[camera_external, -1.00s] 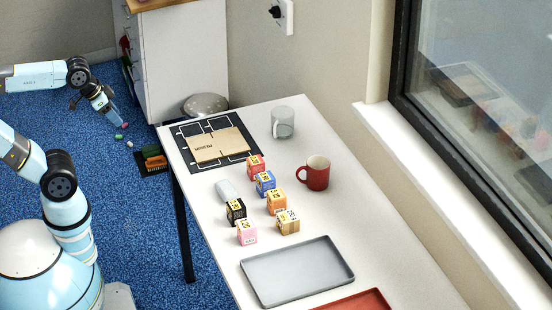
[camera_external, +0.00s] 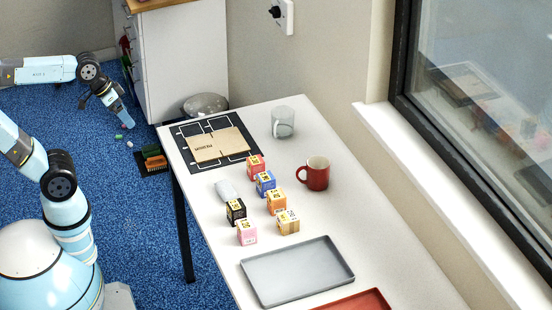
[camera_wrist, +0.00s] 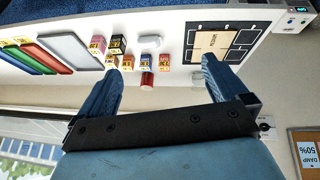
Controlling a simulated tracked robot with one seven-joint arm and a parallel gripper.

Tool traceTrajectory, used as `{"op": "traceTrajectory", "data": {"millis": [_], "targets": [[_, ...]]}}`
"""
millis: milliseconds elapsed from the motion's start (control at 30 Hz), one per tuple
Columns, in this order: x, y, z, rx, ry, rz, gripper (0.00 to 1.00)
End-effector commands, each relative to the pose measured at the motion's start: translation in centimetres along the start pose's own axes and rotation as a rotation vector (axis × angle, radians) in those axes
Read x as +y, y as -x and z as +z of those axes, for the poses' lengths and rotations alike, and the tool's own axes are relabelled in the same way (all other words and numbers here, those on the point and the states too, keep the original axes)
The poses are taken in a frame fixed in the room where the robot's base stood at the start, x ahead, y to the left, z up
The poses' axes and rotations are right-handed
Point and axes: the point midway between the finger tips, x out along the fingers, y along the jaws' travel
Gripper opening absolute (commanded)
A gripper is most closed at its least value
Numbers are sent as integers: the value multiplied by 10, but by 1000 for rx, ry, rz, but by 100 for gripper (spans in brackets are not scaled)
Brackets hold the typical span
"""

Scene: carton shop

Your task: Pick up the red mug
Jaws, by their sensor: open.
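The red mug (camera_external: 318,174) stands upright on the white table, right of the small boxes, with its handle to the left. In the wrist view it is small (camera_wrist: 147,80) and shows between my fingers. My gripper (camera_external: 128,122) is over the blue floor left of the table, far from the mug. In the wrist view my gripper (camera_wrist: 160,66) has its two blue fingers wide apart with nothing between them.
Several small coloured boxes (camera_external: 264,183) stand left of the mug. A clear glass mug (camera_external: 283,122) is behind it. A black mat with a flat carton (camera_external: 218,145), a grey tray (camera_external: 297,271) and a red tray (camera_external: 360,301) share the table. A window sill (camera_external: 430,195) runs along the right.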

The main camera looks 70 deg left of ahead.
Motion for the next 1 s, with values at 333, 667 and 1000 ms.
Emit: {"op": "traceTrajectory", "data": {"millis": [333,667,1000], "targets": [[68,-37,-88,-86,378,264,100],[119,-86,-177,-182,774,468,100],[153,-159,-267,-287,1213,628,100]]}}
